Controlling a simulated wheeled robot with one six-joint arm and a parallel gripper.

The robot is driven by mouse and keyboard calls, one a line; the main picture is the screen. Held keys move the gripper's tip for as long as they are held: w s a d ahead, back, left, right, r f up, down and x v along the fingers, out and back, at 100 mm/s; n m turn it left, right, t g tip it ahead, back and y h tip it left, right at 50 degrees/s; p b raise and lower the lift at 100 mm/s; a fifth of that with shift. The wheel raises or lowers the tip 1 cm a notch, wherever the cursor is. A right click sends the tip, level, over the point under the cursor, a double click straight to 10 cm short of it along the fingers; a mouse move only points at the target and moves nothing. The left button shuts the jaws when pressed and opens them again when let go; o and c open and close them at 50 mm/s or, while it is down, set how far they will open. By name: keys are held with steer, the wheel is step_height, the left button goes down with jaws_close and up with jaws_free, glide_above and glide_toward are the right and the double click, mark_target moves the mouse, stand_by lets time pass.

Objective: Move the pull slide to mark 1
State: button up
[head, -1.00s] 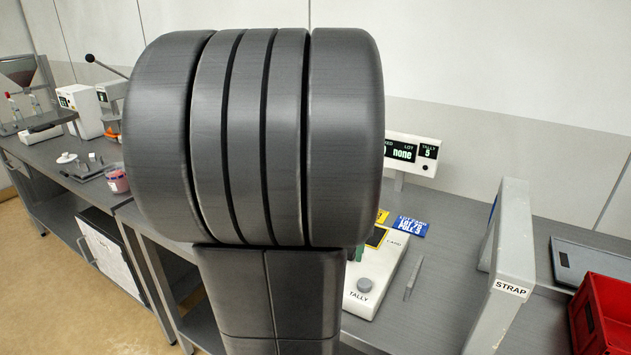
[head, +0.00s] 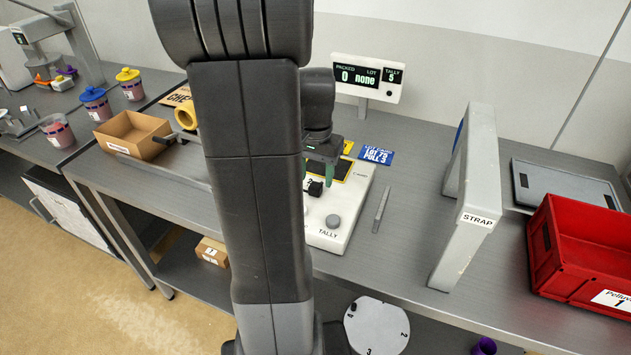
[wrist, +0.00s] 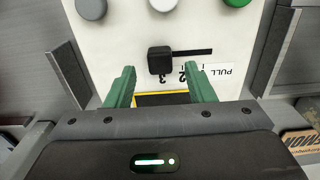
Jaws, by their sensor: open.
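The pull slide's black knob (wrist: 160,60) stands at the left end of a dark slot (wrist: 195,52) in the wrist view. Upside-down numerals and a PULL label (wrist: 217,72) lie below the slot. The numeral nearest the knob looks like a 3, partly hidden, with a 2 to its right; I cannot make out a 1. My gripper (wrist: 161,82) is open, its green fingers apart, just below the knob and not touching it. In the head view the gripper (head: 323,172) is over the white panel (head: 328,240), close to the black knob (head: 315,187).
The panel bears a grey TALLY button (head: 333,220). A loose metal strip (head: 382,208) lies to its right. The STRAP frame (head: 477,190) and red crate (head: 590,255) stand further right. A display (head: 368,77) reads PACKED 0, LOT none, TALLY 5. A card (head: 376,155) reads LOT 73 PULL 3.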

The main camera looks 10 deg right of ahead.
mark_target(315, 185)
steer(key=shift+f, duration=1.55)
steer(key=shift+c, duration=0.2)
jaws_close()
steer(key=shift+w+a+r, duration=0.1)
steer(key=shift+w+a, duration=0.5)
steer(key=shift+a, duration=0.25)
steer(key=shift+w+a+f, duration=0.1)
steer(key=shift+w+a, duration=0.5)
steer(key=shift+a, duration=0.3)
steer(key=shift+w+a+r, duration=0.1)
steer(key=shift+w+a, duration=0.5)
steer(key=shift+a, duration=0.25)
steer(key=shift+o, duration=0.2)
jaws_free()
steer(key=shift+a, duration=0.15)
